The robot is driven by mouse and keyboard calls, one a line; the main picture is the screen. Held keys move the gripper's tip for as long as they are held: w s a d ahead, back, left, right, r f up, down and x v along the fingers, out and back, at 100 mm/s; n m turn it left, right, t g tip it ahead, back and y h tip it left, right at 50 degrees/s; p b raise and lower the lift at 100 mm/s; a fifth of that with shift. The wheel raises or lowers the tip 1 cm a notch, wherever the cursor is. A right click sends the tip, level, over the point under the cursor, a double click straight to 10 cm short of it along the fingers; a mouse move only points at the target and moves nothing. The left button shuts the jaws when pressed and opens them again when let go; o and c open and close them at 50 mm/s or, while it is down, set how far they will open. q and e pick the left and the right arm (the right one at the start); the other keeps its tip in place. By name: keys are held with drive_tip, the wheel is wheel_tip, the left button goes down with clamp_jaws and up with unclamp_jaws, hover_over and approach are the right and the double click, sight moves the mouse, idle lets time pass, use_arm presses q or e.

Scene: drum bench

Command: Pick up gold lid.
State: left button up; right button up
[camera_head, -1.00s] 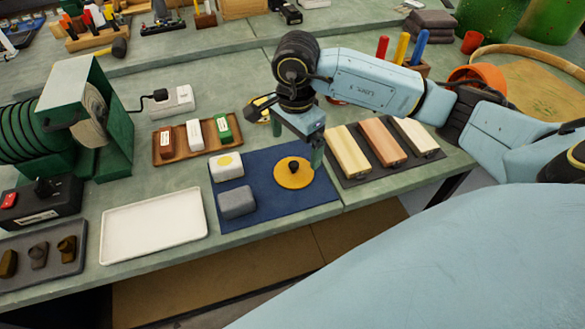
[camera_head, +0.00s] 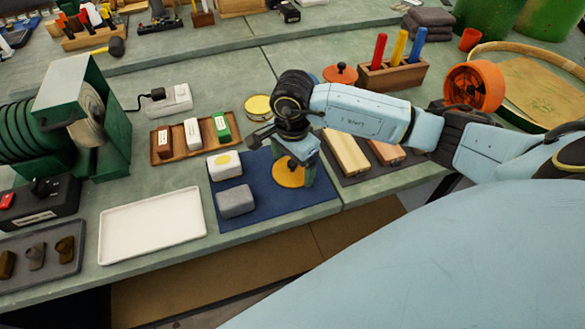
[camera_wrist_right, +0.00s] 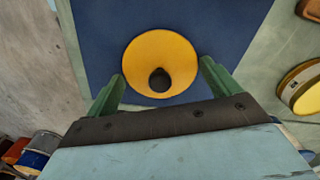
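The gold lid (camera_head: 287,175) is a flat round disc with a dark knob, lying on the blue mat (camera_head: 257,212). In the right wrist view the whole lid (camera_wrist_right: 160,52) shows, with its dark knob (camera_wrist_right: 160,80) toward the gripper. My right gripper (camera_wrist_right: 163,82) is open, its two green fingers apart on either side of the lid's near part, with the knob between them. In the head view my right gripper (camera_head: 294,172) is over the lid and partly hides it. I cannot tell whether a finger touches the lid. My left gripper is not in view.
Wooden blocks (camera_head: 346,153) on a dark tray lie to the right. A white tray (camera_head: 152,225) stands at left. An orange lid (camera_head: 340,73) lies behind the arm.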

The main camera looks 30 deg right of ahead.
drive_tip(key=c, duration=0.5)
drive_tip(key=shift+c, duration=0.2)
